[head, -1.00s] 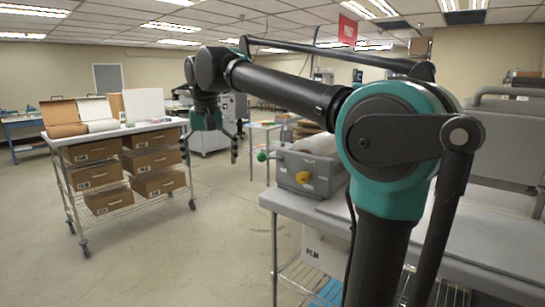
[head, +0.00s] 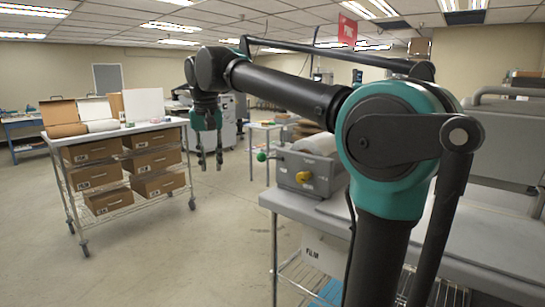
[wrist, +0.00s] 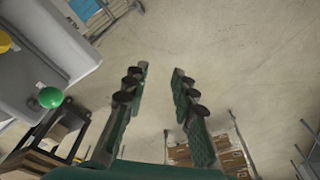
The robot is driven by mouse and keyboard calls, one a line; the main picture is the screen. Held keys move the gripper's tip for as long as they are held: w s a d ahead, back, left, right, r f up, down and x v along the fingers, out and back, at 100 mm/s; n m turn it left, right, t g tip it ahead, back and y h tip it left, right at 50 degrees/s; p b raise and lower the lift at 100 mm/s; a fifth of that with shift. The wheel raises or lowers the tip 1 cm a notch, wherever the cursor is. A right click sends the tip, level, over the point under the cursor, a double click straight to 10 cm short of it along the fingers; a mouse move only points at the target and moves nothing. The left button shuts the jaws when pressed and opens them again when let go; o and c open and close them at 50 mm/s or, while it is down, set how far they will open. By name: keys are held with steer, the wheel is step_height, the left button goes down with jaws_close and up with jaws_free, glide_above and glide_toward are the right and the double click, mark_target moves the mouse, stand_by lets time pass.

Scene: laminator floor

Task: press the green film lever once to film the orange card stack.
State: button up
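The green film lever shows as a round green knob (head: 262,157) at the left end of a grey machine (head: 312,172) on the bench. The knob also shows in the wrist view (wrist: 50,97), left of my fingers. My gripper (head: 211,168) hangs fingers-down in the air, left of the knob and apart from it. Its two fingers stand a narrow gap apart with nothing between them, as the wrist view also shows (wrist: 161,69). I cannot make out the orange card stack in either view.
A yellow knob (head: 303,177) sits on the machine's front. A wire cart (head: 122,135) with several film boxes stands at the left. A small table (head: 262,126) stands behind the gripper. The floor (head: 165,262) between cart and bench is clear.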

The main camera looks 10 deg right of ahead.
jaws_close()
stand_by(1.1)
